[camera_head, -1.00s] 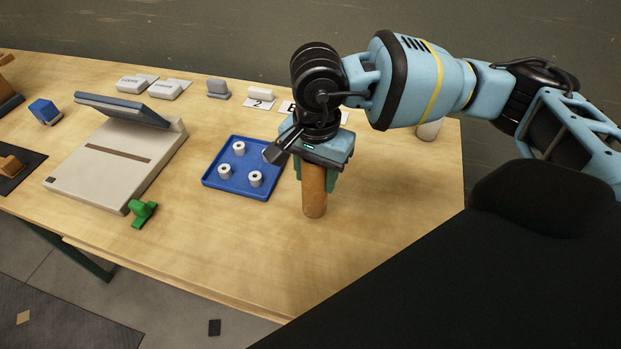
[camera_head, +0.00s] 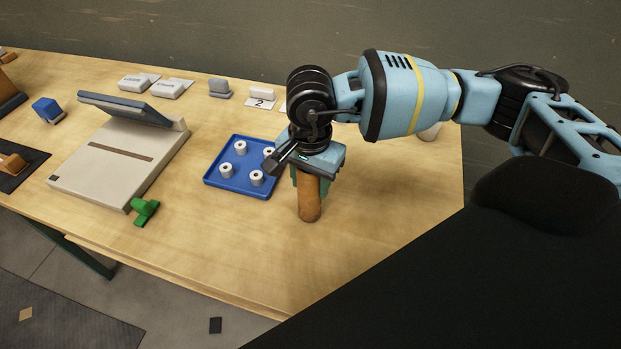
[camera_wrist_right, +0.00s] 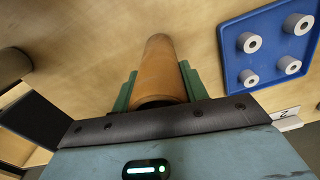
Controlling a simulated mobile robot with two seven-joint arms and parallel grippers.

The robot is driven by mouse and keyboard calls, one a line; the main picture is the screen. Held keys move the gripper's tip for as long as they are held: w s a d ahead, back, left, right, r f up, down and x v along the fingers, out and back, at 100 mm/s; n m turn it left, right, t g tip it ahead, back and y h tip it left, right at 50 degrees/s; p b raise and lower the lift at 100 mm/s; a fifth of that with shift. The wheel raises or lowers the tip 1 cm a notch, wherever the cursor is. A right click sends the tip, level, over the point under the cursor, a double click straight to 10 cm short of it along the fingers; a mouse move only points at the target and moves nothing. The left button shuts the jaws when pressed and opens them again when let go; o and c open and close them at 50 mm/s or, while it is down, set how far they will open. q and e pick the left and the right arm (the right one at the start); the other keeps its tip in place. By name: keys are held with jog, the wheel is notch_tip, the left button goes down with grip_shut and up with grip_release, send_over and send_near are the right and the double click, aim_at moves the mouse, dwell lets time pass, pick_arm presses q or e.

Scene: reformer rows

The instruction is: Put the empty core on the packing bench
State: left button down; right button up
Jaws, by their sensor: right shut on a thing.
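The empty core, a brown cardboard-like tube (camera_head: 309,200), is upright at the wooden packing bench (camera_head: 390,205). My right gripper (camera_head: 308,182) is shut on its upper part from above. In the right wrist view the tube (camera_wrist_right: 158,70) stands between the two green fingers (camera_wrist_right: 157,88). Its lower end is at or very near the bench top; I cannot tell whether it touches. My left gripper is not in view.
A blue tray (camera_head: 212,183) with several small white rolls is just left of the tube. A grey slanted device (camera_head: 100,175) and a green object (camera_head: 145,211) lie further left. The bench is clear in front and to the right.

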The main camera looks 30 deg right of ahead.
jog(key=shift+f, duration=0.2)
jog(key=o, duration=1)
notch_tip(320, 180, up, 12)
jog(key=shift+r, duration=0.25)
